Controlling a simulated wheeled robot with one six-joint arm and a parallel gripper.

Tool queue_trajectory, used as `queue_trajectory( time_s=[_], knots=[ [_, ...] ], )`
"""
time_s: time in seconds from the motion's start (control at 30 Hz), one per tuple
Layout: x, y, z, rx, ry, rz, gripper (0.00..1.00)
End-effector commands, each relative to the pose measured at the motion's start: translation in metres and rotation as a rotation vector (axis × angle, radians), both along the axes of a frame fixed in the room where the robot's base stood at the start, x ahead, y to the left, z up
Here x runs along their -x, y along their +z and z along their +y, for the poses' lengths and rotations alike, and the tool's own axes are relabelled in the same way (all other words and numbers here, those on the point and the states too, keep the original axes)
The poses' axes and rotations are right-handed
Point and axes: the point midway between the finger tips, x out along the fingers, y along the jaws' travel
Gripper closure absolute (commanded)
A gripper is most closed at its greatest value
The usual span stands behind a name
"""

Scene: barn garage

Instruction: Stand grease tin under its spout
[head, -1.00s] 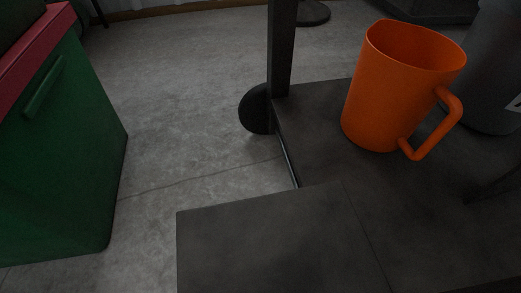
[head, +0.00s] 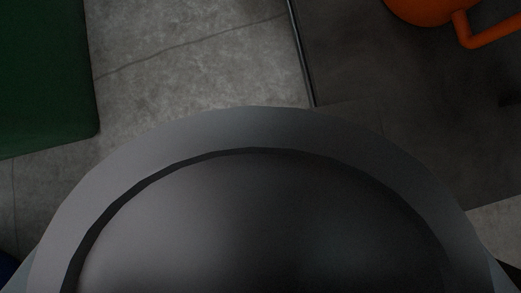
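I cannot pick out a grease tin or a spout for certain in the head view. A large round grey form with a pale rim (head: 255,128) and a darker domed or hollow middle fills the lower half, very close to the camera. I cannot tell whether it is a tin, another vessel or a part of me. My gripper's fingers do not show, so its opening and anything in it are hidden.
An orange mug (head: 420,8), cut by the top edge, stands on a dark flat surface (head: 345,60) at upper right. A green bin-like box (head: 40,75) is at upper left. Bare concrete floor (head: 190,60) lies between them.

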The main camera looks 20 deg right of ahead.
Motion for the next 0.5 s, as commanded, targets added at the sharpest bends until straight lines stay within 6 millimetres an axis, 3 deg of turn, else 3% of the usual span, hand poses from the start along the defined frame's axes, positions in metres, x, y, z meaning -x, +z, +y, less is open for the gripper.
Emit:
queue_trajectory(
  time_s=[0.4,0.43,0.5],
  knots=[
    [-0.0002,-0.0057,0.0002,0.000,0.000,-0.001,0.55],
    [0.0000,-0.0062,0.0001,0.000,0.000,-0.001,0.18],
    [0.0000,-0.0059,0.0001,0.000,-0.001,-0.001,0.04]
  ],
)
